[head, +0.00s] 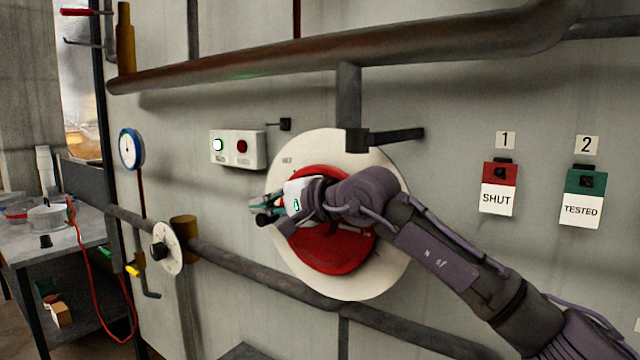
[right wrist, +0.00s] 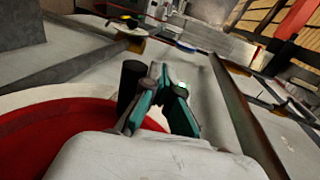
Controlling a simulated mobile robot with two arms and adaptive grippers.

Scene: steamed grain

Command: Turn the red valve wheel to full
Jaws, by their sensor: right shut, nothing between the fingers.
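The red valve wheel (head: 335,252) sits on a round cream plate (head: 385,275) on the grey wall. My right arm crosses in front of it and hides its middle and part of its upper left. My right gripper (head: 268,212) is at the wheel's left edge, with its fingers shut and nothing between them. A dark knob, probably the wheel's handle, is close to the fingers. In the right wrist view the teal fingers (right wrist: 165,105) are together, beside a dark upright peg (right wrist: 131,85), with the red wheel (right wrist: 55,135) at lower left. I cannot tell whether they touch the peg.
A thick rusty pipe (head: 300,62) runs above the wheel and a thinner pipe (head: 250,262) below. A dark bracket (head: 395,136) juts out over the plate. A smaller dial (head: 168,248) and a two-lamp box (head: 238,148) are to the left. SHUT (head: 499,199) and TESTED (head: 581,210) tags hang right.

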